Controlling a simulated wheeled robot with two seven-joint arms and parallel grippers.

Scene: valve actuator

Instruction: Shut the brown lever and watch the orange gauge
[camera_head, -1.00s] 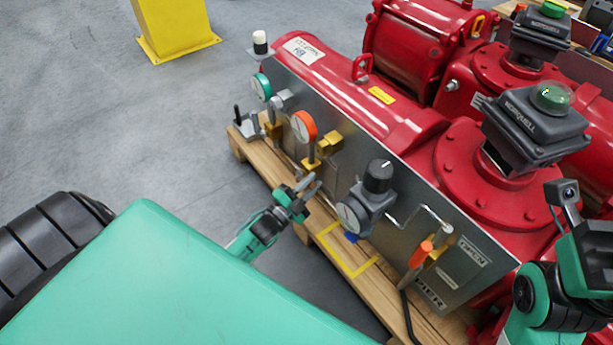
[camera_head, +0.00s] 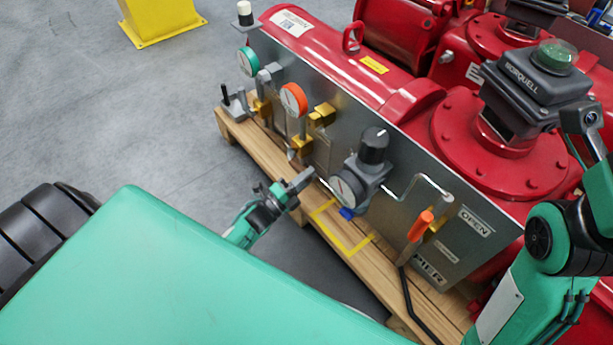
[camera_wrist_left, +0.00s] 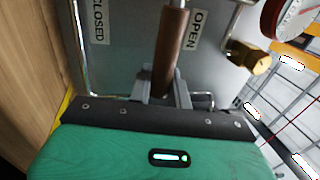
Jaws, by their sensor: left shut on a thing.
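The brown lever (camera_wrist_left: 172,45) shows in the left wrist view, running up the picture between the CLOSED label (camera_wrist_left: 98,20) and the OPEN label (camera_wrist_left: 197,30), nearer OPEN. My left gripper (camera_wrist_left: 164,95) is shut on the lever's near end, with one finger on each side. In the head view my left gripper (camera_head: 303,180) is in front of the panel, left of the black-knobbed regulator; the lever is hard to make out there. The orange gauge (camera_head: 293,98) stands on the panel, its dial turned partly away and unreadable. My right gripper is not in view.
The grey panel (camera_head: 400,205) fronts a red machine on a wooden pallet (camera_head: 370,262). A regulator (camera_head: 362,180) and an orange-handled lever (camera_head: 421,224) stick out to the right. A green gauge (camera_head: 248,61) is farther left. Open floor (camera_head: 120,125) lies at left.

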